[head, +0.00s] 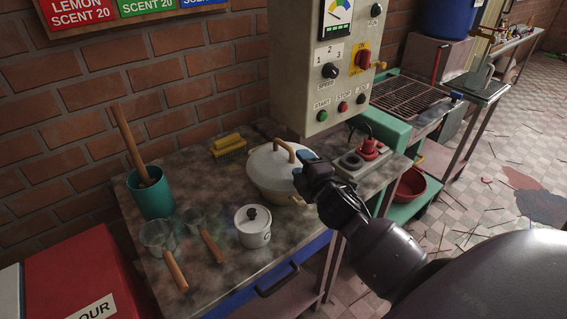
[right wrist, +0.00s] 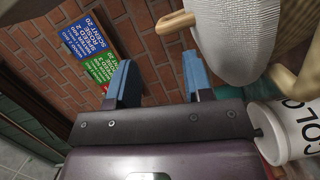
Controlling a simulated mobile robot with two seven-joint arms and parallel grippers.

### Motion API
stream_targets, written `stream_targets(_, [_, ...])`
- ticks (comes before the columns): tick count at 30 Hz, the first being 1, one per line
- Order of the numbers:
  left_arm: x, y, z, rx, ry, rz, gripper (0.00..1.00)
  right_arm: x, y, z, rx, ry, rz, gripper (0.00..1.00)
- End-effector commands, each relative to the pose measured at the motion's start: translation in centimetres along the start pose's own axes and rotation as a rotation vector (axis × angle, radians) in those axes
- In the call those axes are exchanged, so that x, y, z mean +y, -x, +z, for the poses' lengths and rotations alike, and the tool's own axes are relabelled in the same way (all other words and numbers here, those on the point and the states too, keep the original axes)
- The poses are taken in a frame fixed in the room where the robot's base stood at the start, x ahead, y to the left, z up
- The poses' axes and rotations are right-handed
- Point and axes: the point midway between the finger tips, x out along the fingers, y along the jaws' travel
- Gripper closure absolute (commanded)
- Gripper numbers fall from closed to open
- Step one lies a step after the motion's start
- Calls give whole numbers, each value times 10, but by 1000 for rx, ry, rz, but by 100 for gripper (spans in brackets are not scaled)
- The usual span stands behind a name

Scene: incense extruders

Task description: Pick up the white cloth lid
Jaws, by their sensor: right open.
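The white cloth lid (head: 268,168) sits on a pale pot (head: 279,196) on the worktop and has an arched wooden handle (head: 284,145) on top. My right gripper (head: 302,167) is at the lid's right side in the head view, open and empty. In the right wrist view, the blue fingers of my right gripper (right wrist: 160,78) are apart with nothing between them. The woven lid (right wrist: 240,38) and its handle (right wrist: 176,22) show beyond and to the right of the fingers there. I cannot tell whether a finger touches the lid. My left gripper is not in view.
A control box (head: 320,90) hangs behind. A red-button switch (head: 369,150) lies right.

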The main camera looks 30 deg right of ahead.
Motion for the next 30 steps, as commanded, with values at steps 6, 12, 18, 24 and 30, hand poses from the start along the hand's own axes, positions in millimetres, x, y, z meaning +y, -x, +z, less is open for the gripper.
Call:
stream_targets(6, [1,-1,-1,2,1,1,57,-1,-30,0,-1,-3,-1,53])
stream_targets(12, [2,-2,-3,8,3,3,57,-1,-41,0,-1,-4,-2,53])
stream_targets(18, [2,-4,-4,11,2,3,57,-2,-64,0,-2,-5,-2,53])
stream_targets(24, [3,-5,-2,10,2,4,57,-3,-86,0,-1,-5,-3,53])
stream_targets(30, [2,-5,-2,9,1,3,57,-2,-92,0,-1,-5,-4,53])
